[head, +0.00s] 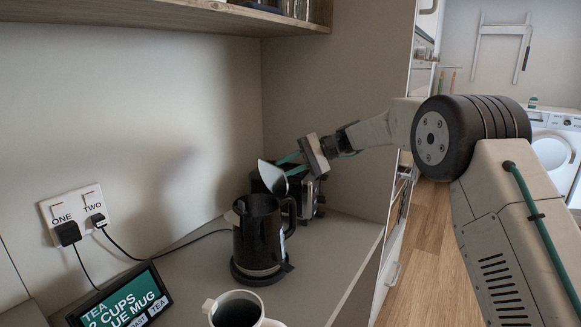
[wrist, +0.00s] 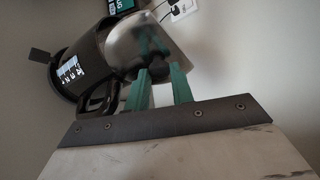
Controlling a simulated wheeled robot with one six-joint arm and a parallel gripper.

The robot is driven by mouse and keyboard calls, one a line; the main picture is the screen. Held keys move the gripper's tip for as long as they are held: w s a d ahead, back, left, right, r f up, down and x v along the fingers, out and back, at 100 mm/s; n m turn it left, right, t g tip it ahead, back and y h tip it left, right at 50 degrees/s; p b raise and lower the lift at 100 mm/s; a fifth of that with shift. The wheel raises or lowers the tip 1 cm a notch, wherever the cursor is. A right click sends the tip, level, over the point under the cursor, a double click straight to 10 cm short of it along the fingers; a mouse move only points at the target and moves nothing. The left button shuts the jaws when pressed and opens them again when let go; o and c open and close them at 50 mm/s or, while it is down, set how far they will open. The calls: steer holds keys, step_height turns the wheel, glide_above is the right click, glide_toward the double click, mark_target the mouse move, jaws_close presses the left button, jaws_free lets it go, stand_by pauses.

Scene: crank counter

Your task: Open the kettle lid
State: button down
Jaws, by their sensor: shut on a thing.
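The black kettle (head: 258,240) stands upright on its dark round base on the counter, its handle to the right. Its grey lid (head: 272,177) is raised and steeply tilted above the kettle's top. My gripper (head: 290,164) reaches in from the right, with its green fingers shut on the lid. In the wrist view the shiny lid (wrist: 132,38) stands up beside the dark kettle body (wrist: 82,68), and my gripper (wrist: 160,70) is at it. The exact grip spot is partly hidden.
A black toaster-like appliance (head: 308,198) stands close behind the kettle. A pale mug (head: 209,306) is at the front, and a display (head: 127,303) lies left of it. Cords run from the wall sockets (head: 77,213). A shelf (head: 175,14) hangs above; the counter's right side is clear.

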steer(key=c, duration=1.5)
jaws_free()
steer(key=shift+v, duration=3.9)
